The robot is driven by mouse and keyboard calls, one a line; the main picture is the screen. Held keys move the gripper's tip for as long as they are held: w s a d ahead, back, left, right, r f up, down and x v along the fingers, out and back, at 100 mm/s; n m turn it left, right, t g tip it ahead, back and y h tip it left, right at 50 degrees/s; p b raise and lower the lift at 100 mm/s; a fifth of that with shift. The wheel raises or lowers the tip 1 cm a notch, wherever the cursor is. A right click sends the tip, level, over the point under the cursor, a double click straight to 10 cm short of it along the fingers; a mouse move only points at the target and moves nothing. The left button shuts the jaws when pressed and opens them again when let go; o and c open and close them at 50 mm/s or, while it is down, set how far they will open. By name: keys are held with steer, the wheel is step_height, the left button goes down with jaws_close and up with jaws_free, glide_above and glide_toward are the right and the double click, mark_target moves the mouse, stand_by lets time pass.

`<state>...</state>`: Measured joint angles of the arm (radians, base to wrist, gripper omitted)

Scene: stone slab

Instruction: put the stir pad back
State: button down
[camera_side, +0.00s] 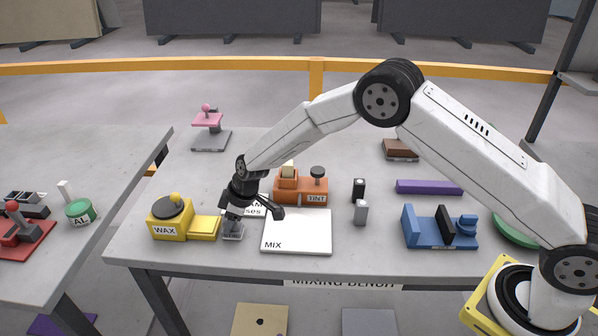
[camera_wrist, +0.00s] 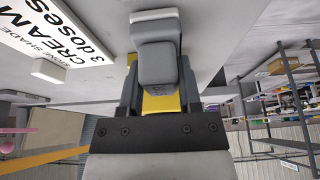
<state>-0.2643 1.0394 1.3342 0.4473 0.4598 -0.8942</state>
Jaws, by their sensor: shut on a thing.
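My gripper (camera_side: 236,209) points down at the front left of the bench, between the yellow WAX unit (camera_side: 170,220) and the white MIX plate (camera_side: 297,232). It is shut on a grey block (camera_side: 232,231) with a pale, wider end, perhaps the stir pad; no label confirms this. In the wrist view the grey block (camera_wrist: 157,66) sits between the fingers of my gripper (camera_wrist: 160,85). I cannot tell whether the block touches the bench. A blue holder (camera_side: 425,238) with a black piece (camera_side: 445,226) in it stands at the right.
A card reading CREAM 3 doses (camera_wrist: 60,35) lies partly behind my gripper. The orange TINT unit (camera_side: 301,190) stands behind the MIX plate. Two small upright blocks, black (camera_side: 358,189) and grey (camera_side: 361,212), stand right of it. A purple bar (camera_side: 429,187) lies behind the blue holder.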

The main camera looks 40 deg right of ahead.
steer(key=shift+f, duration=0.15)
steer(key=shift+c, duration=1.4)
jaws_free()
steer(key=v, duration=1.2)
steer(key=s+d+m+h, duration=0.1)
steer(key=s+d+m, duration=0.2)
steer(key=s+d, duration=0.2)
steer(key=s+d+r+m+h, duration=0.1)
steer(key=s+d+m, duration=0.2)
steer(key=s, duration=0.9)
steer(key=s+d+r+m+h, duration=0.1)
steer(key=s+d+m, duration=0.2)
steer(key=s+d, duration=0.4)
steer(key=shift+s+d+g, duration=0.3)
steer(key=shift+s+d, duration=0.1)
steer(key=shift+s, duration=0.7)
